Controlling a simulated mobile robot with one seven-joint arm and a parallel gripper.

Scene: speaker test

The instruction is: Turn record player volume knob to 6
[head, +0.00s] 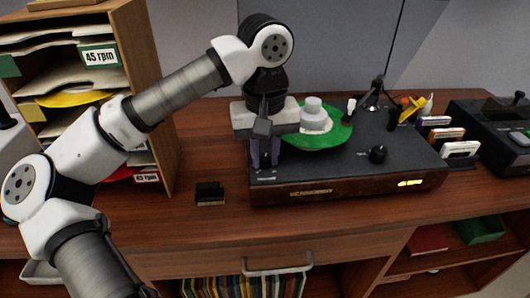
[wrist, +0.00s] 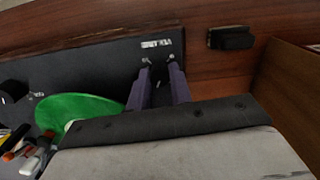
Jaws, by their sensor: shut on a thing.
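The record player (head: 330,177) is a black deck with a wooden front and a green record (head: 325,135) on it. My gripper (head: 265,164) points down at the deck's front left corner, beside a small white label (wrist: 157,43). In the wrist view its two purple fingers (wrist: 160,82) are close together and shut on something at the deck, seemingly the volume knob. That knob is hidden between the fingers, and its setting cannot be read. A separate black knob (head: 377,154) stands clear on the deck's right side.
A small black block (head: 209,193) lies left of the player. A wooden shelf of records (head: 150,95) stands further left. Markers (head: 411,108) stand behind the deck's right side, cards (head: 459,149) stand right of it, and a black device (head: 495,130) is further right.

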